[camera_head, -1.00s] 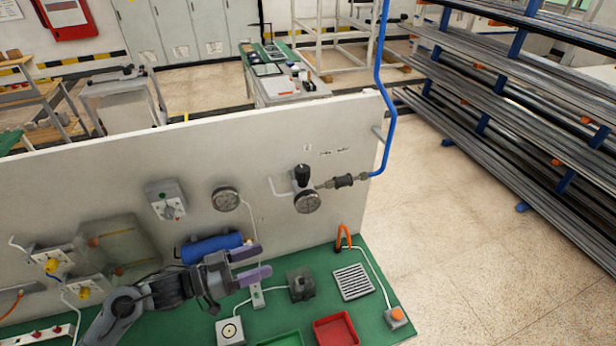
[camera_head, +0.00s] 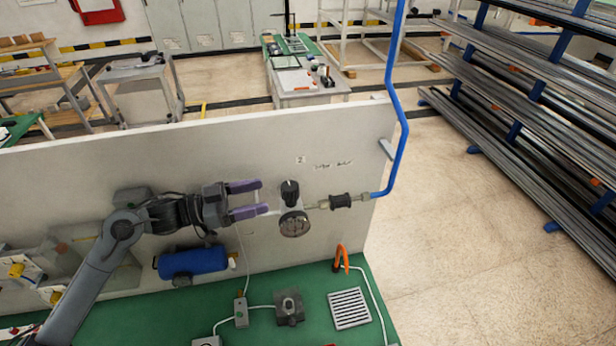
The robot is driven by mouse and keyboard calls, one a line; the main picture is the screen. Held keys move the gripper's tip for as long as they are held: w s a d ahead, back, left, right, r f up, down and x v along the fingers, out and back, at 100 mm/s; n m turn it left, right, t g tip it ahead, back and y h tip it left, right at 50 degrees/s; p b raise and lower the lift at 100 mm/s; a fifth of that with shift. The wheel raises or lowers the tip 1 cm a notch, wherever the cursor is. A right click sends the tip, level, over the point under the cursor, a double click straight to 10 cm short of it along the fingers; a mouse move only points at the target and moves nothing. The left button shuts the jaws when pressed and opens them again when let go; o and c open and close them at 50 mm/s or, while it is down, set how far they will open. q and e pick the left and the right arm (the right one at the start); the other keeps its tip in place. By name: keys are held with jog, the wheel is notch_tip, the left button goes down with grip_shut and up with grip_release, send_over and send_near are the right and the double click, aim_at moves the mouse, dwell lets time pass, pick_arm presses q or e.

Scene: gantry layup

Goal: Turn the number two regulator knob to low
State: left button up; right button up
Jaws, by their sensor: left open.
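The regulator is mounted on the upright white panel, with a black knob (camera_head: 290,192) on top and a round gauge (camera_head: 294,223) below it. A small label with a 2 (camera_head: 300,160) is on the panel above it, beside handwriting too small to read. My left gripper (camera_head: 246,200) has purple fingers, is open and empty, and points right toward the knob. Its fingertips are a short way left of the knob and appear apart from it. The knob's setting marks cannot be made out. My right gripper is not in view.
A blue hose (camera_head: 397,110) and a dark coupling (camera_head: 342,201) run right from the regulator. A blue cylinder (camera_head: 193,262) is on the panel below my left arm. The green bench (camera_head: 265,292) holds a grey box and a slotted plate (camera_head: 349,308).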

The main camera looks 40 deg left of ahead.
aim_at(297, 188)
pick_arm(q)
jog(key=p+x, duration=0.2)
jog(key=x, duration=0.6)
jog(key=shift+w+d+p, duration=0.25)
jog(key=shift+d+p, duration=0.05)
jog(key=shift+x, duration=0.75)
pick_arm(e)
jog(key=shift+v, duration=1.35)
pick_arm(q)
jog(key=shift+f, duration=0.1)
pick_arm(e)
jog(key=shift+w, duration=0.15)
pick_arm(q)
jog(key=c, duration=1)
jog(key=shift+y+p, duration=0.3)
jog(key=shift+p, duration=0.05)
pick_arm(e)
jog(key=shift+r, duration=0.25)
